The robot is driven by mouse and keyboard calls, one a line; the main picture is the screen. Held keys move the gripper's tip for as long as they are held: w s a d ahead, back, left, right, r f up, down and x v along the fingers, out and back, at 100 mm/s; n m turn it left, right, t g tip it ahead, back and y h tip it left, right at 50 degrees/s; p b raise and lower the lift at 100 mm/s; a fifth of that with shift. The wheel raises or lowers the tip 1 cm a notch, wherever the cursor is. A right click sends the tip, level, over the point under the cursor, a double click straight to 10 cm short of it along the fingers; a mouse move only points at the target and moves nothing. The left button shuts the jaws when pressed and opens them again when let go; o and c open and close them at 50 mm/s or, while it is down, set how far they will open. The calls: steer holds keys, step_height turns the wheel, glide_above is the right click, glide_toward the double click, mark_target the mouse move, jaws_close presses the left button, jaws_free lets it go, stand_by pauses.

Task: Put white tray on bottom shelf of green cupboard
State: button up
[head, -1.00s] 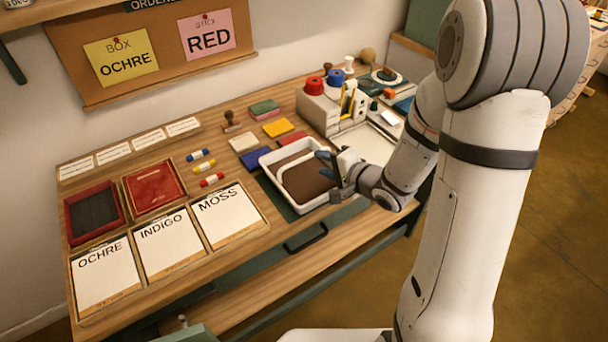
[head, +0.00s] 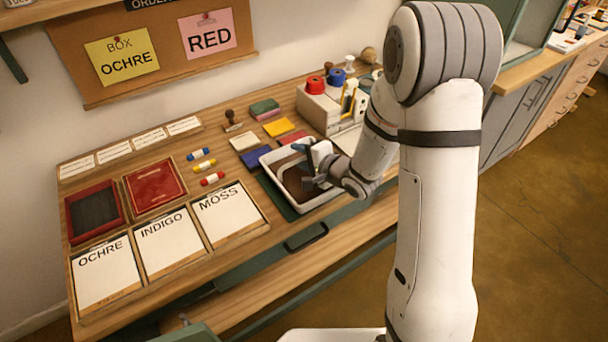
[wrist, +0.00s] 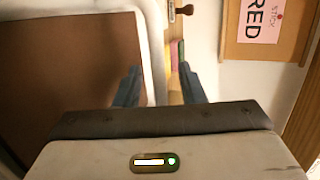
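The white tray (head: 274,181) lies on the wooden table with a brown inside. In the wrist view the tray's white rim (wrist: 153,45) runs between my two spread fingers (wrist: 160,88), one over the brown inside and one outside. The fingers stand apart, and I see no clear contact with the rim.
Coloured blocks (head: 257,158) lie close by the tray's far left side. A holder with red and blue tops (head: 318,108) stands behind it. Labelled cards (head: 168,240) cover the table's left front. Grey cabinets (head: 525,110) stand at the right, with open floor before them.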

jaws_close()
stand_by(1.3)
